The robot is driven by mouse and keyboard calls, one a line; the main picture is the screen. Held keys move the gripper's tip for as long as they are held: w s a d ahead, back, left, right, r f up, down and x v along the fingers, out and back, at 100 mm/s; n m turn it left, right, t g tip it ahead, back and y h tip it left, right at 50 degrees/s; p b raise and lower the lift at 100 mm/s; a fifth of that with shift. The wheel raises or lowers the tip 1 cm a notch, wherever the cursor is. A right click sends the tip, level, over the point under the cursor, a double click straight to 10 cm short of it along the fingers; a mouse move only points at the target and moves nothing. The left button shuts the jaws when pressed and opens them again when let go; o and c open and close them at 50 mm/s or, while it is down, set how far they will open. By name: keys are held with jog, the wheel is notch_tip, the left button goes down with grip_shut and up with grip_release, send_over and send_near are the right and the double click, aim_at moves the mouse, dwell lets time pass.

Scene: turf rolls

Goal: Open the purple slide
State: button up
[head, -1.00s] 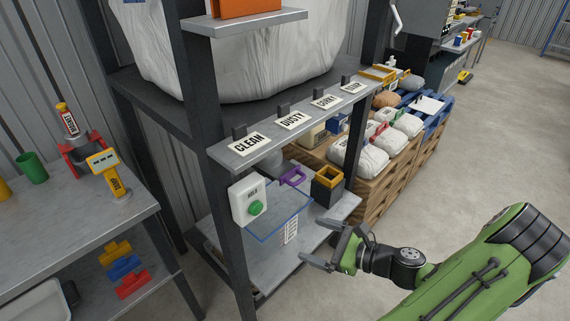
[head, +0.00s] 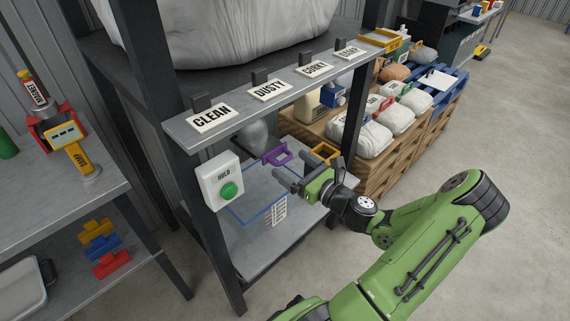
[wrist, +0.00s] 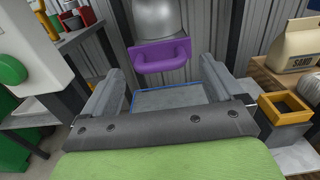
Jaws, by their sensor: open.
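The purple slide (head: 277,155) is a flat plate with a loop handle under a grey metal spout (head: 257,135), below the shelf edge. In the wrist view the purple slide (wrist: 161,56) is straight ahead, beyond and slightly above my fingers, with its handle towards me. My gripper (head: 282,178) is open and empty, just in front of and below the slide in the head view. In the wrist view its two fingers (wrist: 163,88) are spread wide with a gap between them. They look apart from the handle.
A white box with a green HOLD button (head: 228,191) is left of the slide. A black and yellow square container (head: 324,152) is close on the right. A blue-outlined area (head: 243,207) lies on the lower shelf. Signs (head: 212,117) line the ledge above.

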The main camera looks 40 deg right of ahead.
aim_at(287, 161)
jog(key=w, duration=0.3)
jog(key=shift+w, duration=0.3)
jog(key=shift+c, duration=0.2)
